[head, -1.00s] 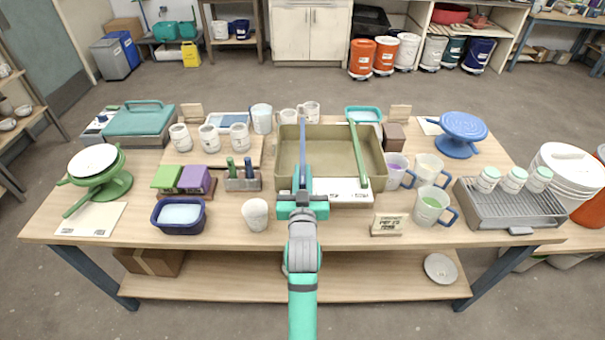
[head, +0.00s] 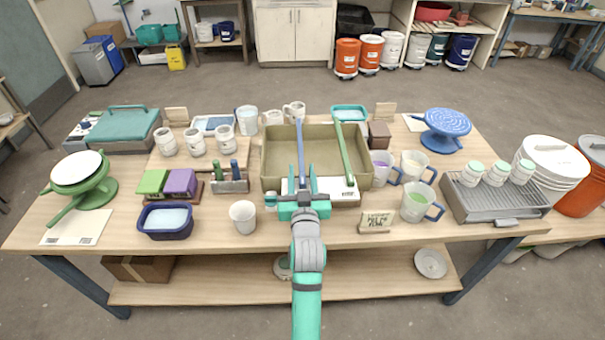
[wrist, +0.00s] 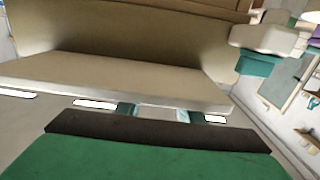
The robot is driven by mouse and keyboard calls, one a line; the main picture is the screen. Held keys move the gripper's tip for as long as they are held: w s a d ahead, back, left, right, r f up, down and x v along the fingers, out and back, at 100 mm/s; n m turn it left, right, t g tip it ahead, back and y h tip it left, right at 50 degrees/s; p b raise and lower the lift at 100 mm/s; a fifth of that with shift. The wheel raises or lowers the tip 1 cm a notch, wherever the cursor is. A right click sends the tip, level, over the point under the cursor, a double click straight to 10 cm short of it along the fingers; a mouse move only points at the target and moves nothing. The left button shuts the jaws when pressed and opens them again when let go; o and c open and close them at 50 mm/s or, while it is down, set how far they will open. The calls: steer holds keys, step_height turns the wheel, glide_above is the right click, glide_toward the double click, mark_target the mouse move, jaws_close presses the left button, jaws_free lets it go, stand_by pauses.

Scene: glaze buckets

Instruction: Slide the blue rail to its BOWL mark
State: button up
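The blue rail (head: 301,152) lies front to back across the olive tray (head: 271,170), left of the green rail (head: 345,155). A white label strip (head: 342,192) is on the tray's front side; its marks are too small to read. My gripper (head: 302,178) is at the tray's front edge. Its two teal fingers stand apart, one on each side of the blue rail's near end, with gaps visible.
Cups (head: 382,166) stand close to the tray's right side. A small sign (head: 376,222) and a white cup (head: 243,216) stand near the front edge.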

steer(key=s, duration=1)
steer(key=shift+s+d, duration=0.4)
steer(key=shift+d, duration=0.05)
stand_by(0.3)
